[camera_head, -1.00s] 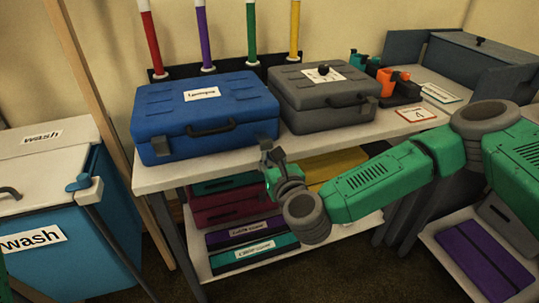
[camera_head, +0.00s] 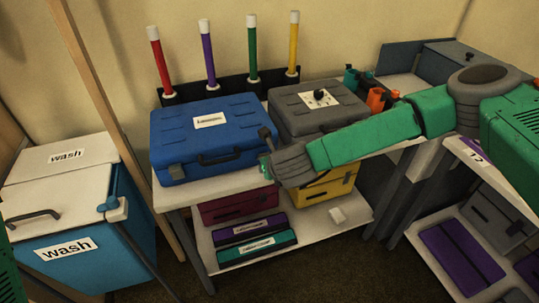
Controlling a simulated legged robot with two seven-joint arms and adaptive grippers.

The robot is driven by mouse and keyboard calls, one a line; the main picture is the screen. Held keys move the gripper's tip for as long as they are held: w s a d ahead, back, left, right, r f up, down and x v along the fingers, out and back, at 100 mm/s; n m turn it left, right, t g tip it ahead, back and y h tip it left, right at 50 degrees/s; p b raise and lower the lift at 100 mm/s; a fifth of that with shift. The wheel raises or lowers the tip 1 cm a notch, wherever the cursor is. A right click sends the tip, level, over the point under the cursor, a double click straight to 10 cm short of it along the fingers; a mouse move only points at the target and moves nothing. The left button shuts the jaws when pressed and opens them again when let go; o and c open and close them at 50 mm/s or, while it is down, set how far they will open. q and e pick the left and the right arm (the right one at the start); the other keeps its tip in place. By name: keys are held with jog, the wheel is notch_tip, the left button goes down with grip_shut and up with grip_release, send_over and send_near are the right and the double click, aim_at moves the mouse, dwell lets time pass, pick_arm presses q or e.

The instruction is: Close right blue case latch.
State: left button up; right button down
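The blue case (camera_head: 190,136) stands with its lid down on the white table, its handle (camera_head: 218,158) facing front. Its left latch (camera_head: 177,172) shows as a small grey piece on the front left. My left gripper is out of view; only a bit of my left arm shows at the lower left edge.
A grey case (camera_head: 305,100) stands close to the right of the blue one. A rack with red, purple, green (camera_head: 252,48) and yellow sticks is behind. Coloured cases (camera_head: 253,249) fill the lower shelf. A blue wash bin (camera_head: 110,250) stands at left.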

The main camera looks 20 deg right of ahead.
pick_arm(q)
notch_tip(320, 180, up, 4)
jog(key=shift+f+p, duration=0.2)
jog(key=shift+p, duration=0.95)
pick_arm(e)
jog(key=shift+w+r+g, duration=0.5)
jog(key=shift+r+g, duration=0.2)
jog(key=shift+g, duration=0.4)
pick_arm(q)
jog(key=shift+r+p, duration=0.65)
jog(key=shift+p, duration=0.05)
pick_arm(e)
jog(key=shift+r, duration=0.8)
jog(key=shift+f, duration=0.1)
